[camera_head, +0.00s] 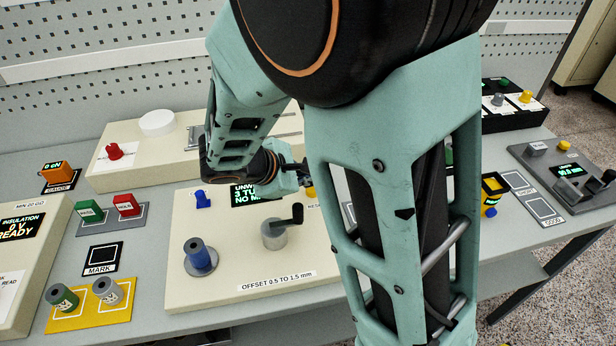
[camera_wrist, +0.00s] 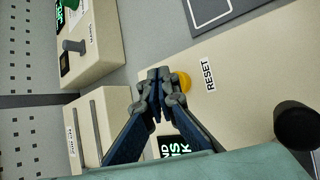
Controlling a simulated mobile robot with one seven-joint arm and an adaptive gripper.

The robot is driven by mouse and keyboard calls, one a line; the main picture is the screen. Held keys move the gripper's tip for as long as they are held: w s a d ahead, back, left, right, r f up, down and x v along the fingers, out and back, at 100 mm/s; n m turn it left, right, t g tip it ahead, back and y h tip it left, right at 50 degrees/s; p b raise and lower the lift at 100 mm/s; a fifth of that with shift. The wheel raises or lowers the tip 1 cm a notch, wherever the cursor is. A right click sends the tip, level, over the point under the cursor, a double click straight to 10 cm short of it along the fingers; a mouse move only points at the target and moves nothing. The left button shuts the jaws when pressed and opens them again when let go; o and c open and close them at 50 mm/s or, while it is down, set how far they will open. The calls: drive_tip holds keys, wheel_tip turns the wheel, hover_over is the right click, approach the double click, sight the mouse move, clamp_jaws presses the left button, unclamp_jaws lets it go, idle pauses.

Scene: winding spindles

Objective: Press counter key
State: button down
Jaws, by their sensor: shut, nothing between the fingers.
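The yellow key (camera_wrist: 184,81) sits beside the RESET label (camera_wrist: 208,75) on the cream winder panel (camera_head: 225,290). In the head view a bit of the yellow key (camera_head: 310,192) shows beside my arm. My gripper (camera_wrist: 158,74) is shut and empty, its tips just left of the key in the wrist view. I cannot tell whether they touch it.
The crank (camera_head: 275,233) and a blue spool (camera_head: 199,257) stand on the same panel; the crank's black knob (camera_wrist: 296,125) is right in the wrist view. A cream box with a red knob (camera_head: 115,151) stands behind. My arm hides much of the bench's right half.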

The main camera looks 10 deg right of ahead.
sight(311, 191)
drive_tip(key=shift+f, duration=0.2)
drive_tip(key=shift+f+b, duration=0.25)
drive_tip(key=shift+b, duration=0.25)
drive_tip(key=shift+f+b, duration=0.5)
drive_tip(key=shift+b, duration=0.05)
idle(0.6)
drive_tip(key=shift+r, duration=0.1)
drive_tip(key=shift+r+p, duration=0.7)
drive_tip(key=shift+r, duration=0.15)
wheel_tip(311, 191, up, 5)
drive_tip(key=p, duration=0.4)
idle(0.8)
